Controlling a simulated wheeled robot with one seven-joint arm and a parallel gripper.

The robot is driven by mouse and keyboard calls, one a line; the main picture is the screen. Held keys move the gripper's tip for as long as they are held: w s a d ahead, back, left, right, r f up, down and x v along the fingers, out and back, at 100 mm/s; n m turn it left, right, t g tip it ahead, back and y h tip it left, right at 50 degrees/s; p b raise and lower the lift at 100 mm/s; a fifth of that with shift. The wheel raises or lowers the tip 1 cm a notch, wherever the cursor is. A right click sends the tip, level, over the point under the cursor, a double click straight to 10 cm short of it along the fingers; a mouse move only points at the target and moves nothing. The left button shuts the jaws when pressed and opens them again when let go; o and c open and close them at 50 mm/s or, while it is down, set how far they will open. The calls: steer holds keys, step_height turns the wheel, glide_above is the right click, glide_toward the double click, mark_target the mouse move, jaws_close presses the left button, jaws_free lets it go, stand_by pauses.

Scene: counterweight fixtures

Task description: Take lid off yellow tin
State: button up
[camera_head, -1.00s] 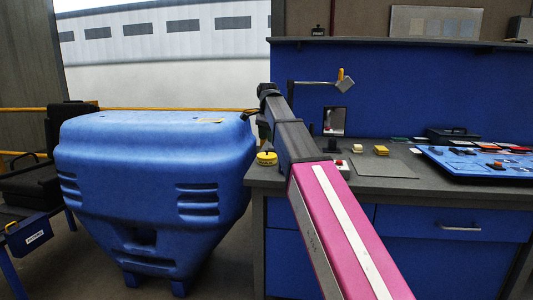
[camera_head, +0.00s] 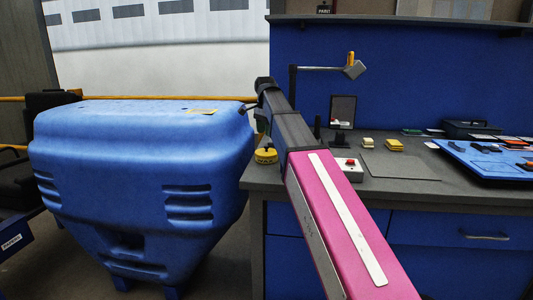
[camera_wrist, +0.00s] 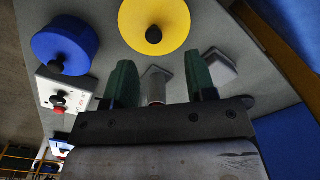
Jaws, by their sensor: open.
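The yellow tin (camera_head: 265,156) stands at the left end of the grey bench top in the head view. In the wrist view the yellow lid (camera_wrist: 172,32) shows from above as a round disc with a black knob (camera_wrist: 154,35), cut off by the top edge. My gripper (camera_wrist: 161,76) is open, its two green fingers pointing towards the tin. The lid's knob lies beyond the fingertips, roughly in line with the gap. The fingers appear apart from the tin. In the head view my arm largely hides the gripper.
A blue round tin (camera_wrist: 65,45) with a black knob and a white box with buttons (camera_wrist: 64,90) lie left of the yellow tin in the wrist view. A large blue container (camera_head: 140,190) stands beside the bench. A lamp-like arm (camera_head: 325,68) rises behind.

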mark_target(266, 152)
steer(key=f, duration=0.5)
steer(key=shift+s+d+f, duration=0.15)
steer(key=shift+s+d, duration=0.1)
steer(key=shift+s, duration=0.15)
steer(key=shift+f, duration=0.55)
jaws_close()
